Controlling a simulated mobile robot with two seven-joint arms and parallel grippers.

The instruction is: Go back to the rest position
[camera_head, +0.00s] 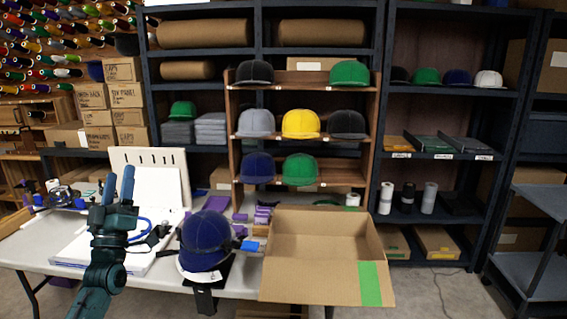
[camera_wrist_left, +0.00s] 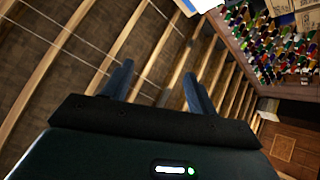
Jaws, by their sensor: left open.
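My left gripper (camera_head: 119,186) is raised over the left part of the white table, fingers pointing up, open and empty. In the left wrist view its two fingers (camera_wrist_left: 157,88) stand apart with nothing between them. A navy cap (camera_head: 206,240) sits on a stand at the table's front edge, to the right of my left arm. An open cardboard box (camera_head: 316,283) with a green strip stands right of the cap. My right gripper cannot be made out in the head view.
The white table (camera_head: 28,257) carries a white machine or case (camera_head: 153,180) behind my left gripper. A wooden rack (camera_head: 304,166) of caps and dark shelves stand behind. A grey cart (camera_head: 533,262) is at the right. Floor is clear between box and cart.

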